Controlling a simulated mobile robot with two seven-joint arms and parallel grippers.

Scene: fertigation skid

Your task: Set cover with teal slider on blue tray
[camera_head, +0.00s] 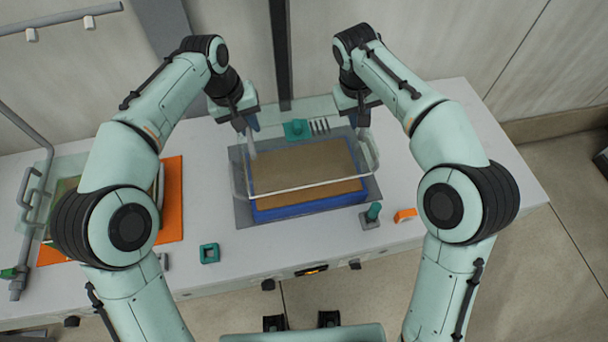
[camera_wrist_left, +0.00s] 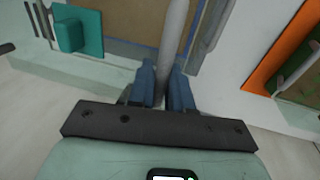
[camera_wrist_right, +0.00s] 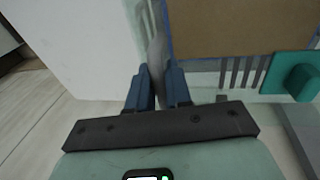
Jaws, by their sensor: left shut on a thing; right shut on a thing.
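The clear cover with its teal slider (camera_head: 295,128) and a row of slots (camera_head: 318,126) is over the blue tray (camera_head: 312,209), slider side toward the wall. The tray has a brown surface inside. A pale rail (camera_head: 305,188) runs around the near side. My left gripper (camera_head: 250,128) is shut on the cover's left grey handle bar (camera_wrist_left: 174,40). My right gripper (camera_head: 360,122) is shut on the right handle bar (camera_wrist_right: 156,60). The teal slider also shows in the left wrist view (camera_wrist_left: 80,32) and the right wrist view (camera_wrist_right: 298,76). I cannot tell whether the cover touches the tray.
An orange mat (camera_head: 172,200) with a green, handled panel lies at the left. A teal square block (camera_head: 209,253), a teal knob (camera_head: 373,211) and an orange block (camera_head: 405,216) sit near the front edge. A dark post (camera_head: 282,55) stands behind. The bench's right end is clear.

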